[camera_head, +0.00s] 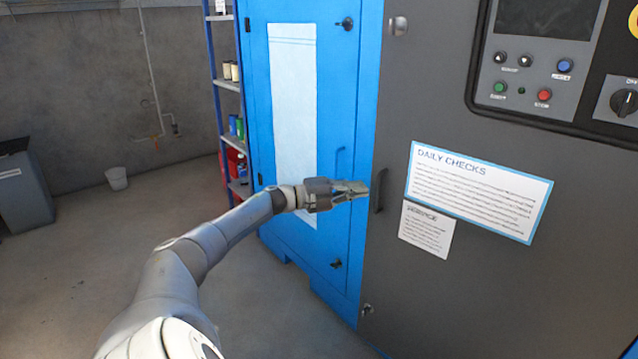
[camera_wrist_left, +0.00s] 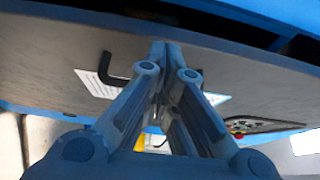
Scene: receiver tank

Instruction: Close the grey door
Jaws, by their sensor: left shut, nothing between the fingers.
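The grey door (camera_head: 470,280) fills the right of the head view, with a dark vertical handle (camera_head: 379,190) near its left edge. Blue panels stand beside that edge. The door also spans the left wrist view (camera_wrist_left: 50,60), where its dark handle (camera_wrist_left: 118,76) shows left of the fingers. A dark gap shows there between a blue strip along the door's edge and a blue part above. My left gripper (camera_head: 362,190) is shut and empty, in front of the door's left edge beside the handle. Its fingertips (camera_wrist_left: 165,45) meet in the wrist view; contact with the door cannot be told.
A blue cabinet door (camera_head: 345,110) with a pale panel stands left of the grey door. The floor between is clear.

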